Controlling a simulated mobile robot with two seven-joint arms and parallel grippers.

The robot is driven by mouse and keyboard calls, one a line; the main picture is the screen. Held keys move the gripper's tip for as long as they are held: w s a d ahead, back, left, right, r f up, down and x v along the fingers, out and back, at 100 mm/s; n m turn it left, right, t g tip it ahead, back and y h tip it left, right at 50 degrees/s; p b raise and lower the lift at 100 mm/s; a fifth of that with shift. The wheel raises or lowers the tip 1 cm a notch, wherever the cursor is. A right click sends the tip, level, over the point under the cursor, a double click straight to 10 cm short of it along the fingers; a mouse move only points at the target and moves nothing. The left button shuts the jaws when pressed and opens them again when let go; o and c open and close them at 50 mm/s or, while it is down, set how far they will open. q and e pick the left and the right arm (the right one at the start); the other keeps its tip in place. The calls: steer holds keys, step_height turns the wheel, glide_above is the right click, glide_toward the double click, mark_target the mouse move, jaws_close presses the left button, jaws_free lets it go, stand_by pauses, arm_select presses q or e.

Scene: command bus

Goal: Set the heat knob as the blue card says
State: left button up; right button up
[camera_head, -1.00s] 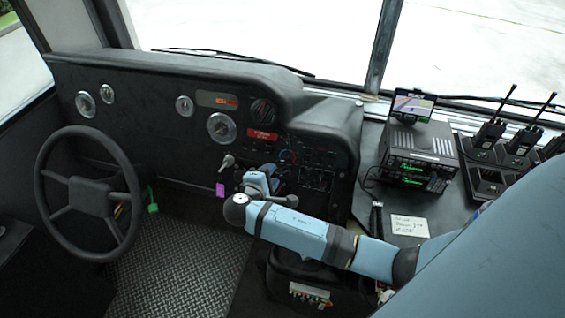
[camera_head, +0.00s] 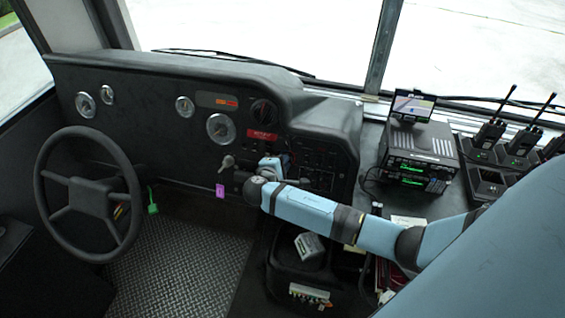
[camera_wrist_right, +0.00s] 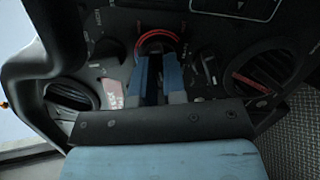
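In the right wrist view a round knob with a red arc (camera_wrist_right: 157,37) sits on the dark dash panel. The blue fingers of my right gripper (camera_wrist_right: 157,58) are apart, with a dark gap between them, and their tips reach up to this knob. I cannot tell whether they touch it. In the head view my right gripper (camera_head: 276,162) is at the lower dash panel and hides the knob there. I cannot make out a blue card. A pale card (camera_head: 408,221) on the side counter is partly hidden by my right arm. My left gripper is not in view.
The steering wheel (camera_head: 90,195) stands at the left. A purple tag (camera_head: 220,190) and a green tag (camera_head: 152,204) hang below the dash. Radios (camera_head: 418,160) and handsets (camera_head: 488,134) stand on the right counter. A pale box (camera_head: 309,246) lies in a dark bin below my arm.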

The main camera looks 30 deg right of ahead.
jaws_close()
steer(key=m, duration=0.3)
steer(key=shift+g, duration=0.3)
steer(key=m+y+b, duration=0.1)
steer(key=m, duration=0.2)
steer(key=shift+m, duration=0.3)
steer(key=m+b, duration=0.1)
steer(key=m, duration=0.1)
steer(key=m+b, duration=0.1)
steer(key=m, duration=0.1)
steer(key=shift+d+r+y, duration=0.1)
steer(key=shift+r+y, duration=0.1)
steer(key=shift+y, duration=0.2)
steer(key=shift+r+m+y+b, duration=0.15)
steer(key=shift+m+y+b, duration=0.25)
steer(key=shift+m, duration=0.9)
steer(key=shift+d, duration=0.1)
steer(key=o, duration=0.6)
jaws_free()
steer(key=shift+o, duration=0.2)
